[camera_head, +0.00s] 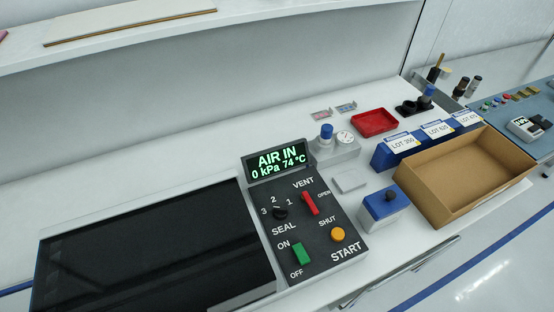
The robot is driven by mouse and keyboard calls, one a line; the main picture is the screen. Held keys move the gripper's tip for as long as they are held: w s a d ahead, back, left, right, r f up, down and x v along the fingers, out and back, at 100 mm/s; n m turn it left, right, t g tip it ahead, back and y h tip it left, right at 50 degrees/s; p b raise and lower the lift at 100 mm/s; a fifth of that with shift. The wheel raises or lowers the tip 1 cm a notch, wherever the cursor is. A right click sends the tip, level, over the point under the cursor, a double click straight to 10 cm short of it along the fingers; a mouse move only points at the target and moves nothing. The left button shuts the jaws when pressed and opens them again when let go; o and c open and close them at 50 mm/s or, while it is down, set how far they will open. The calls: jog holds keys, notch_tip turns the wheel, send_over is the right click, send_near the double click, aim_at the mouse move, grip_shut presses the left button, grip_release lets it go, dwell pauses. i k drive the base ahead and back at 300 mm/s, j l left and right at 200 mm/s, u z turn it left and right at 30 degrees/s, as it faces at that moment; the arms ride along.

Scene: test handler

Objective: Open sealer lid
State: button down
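The sealer's lid seems to be the large dark glossy panel (160,255) at the lower left of the head view. It lies flat in the white bench top, and its lower edge is partly cut off by the frame. I cannot tell for sure whether it is shut. Right of it is the black control panel (318,240), with a red vent lever (309,203), a black seal knob (280,213), a green on/off switch (301,253) and a yellow start button (338,234). The display (277,161) reads "AIR IN 0 kPa 74°C". My gripper is not in view.
A shelf (130,24) overhangs the back.

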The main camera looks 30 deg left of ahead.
aim_at(202, 249)
jog(key=k+u, duration=0.25)
jog(key=u, duration=0.15)
jog(key=k+u, duration=0.2)
jog(key=u, duration=0.2)
jog(key=k+u, duration=0.25)
jog(key=u, duration=0.2)
